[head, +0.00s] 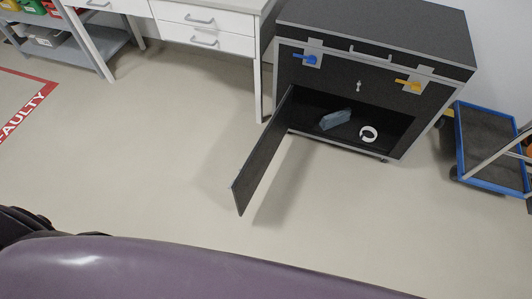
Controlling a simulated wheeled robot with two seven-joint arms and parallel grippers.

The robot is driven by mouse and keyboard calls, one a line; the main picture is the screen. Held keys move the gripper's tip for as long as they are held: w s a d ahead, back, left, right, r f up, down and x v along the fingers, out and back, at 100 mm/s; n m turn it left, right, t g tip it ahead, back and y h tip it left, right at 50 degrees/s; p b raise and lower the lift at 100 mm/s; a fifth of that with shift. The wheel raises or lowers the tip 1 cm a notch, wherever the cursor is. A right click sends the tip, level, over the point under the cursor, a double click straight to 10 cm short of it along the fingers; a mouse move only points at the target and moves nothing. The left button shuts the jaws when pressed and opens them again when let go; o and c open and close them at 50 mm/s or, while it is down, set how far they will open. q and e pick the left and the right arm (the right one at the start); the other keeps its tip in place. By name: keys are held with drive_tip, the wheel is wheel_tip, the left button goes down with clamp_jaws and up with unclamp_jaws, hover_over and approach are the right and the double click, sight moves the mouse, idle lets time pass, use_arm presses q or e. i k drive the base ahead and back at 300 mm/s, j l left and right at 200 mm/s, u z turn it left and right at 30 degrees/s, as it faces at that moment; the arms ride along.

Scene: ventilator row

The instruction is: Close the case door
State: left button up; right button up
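The case (375,42) is a black box with grey metal edges, standing on the floor at the upper right of the head view. Its door (262,155) is a dark panel attached at the left side of the lower opening. The door stands wide open, swung out toward me over the floor. Inside the open compartment (392,138) lie a blue-grey item (335,119) and a white ring-shaped item (368,134). Neither of my grippers shows in the view, so their state is hidden.
The case front has a blue latch (305,59) and an orange latch (408,84). A blue-edged cart (490,150) stands right of the case. A white drawer bench (205,27) stands to its left. Red floor marking (25,108) lies far left. The floor (160,150) before the door is clear.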

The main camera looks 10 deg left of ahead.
sight(250, 175)
drive_tip(key=j+z, duration=0.3)
drive_tip(key=j, duration=0.35)
drive_tip(key=j+z, duration=0.3)
drive_tip(key=j, duration=0.4)
drive_tip(key=k+j+z, duration=0.1)
drive_tip(key=j+z, duration=0.2)
drive_tip(key=j, duration=0.3)
drive_tip(key=i+j+z, duration=0.1)
drive_tip(key=j, duration=0.3)
drive_tip(key=i+j+z, duration=0.1)
drive_tip(key=j, duration=0.35)
drive_tip(key=i+j+z, duration=0.1)
drive_tip(key=j, duration=0.3)
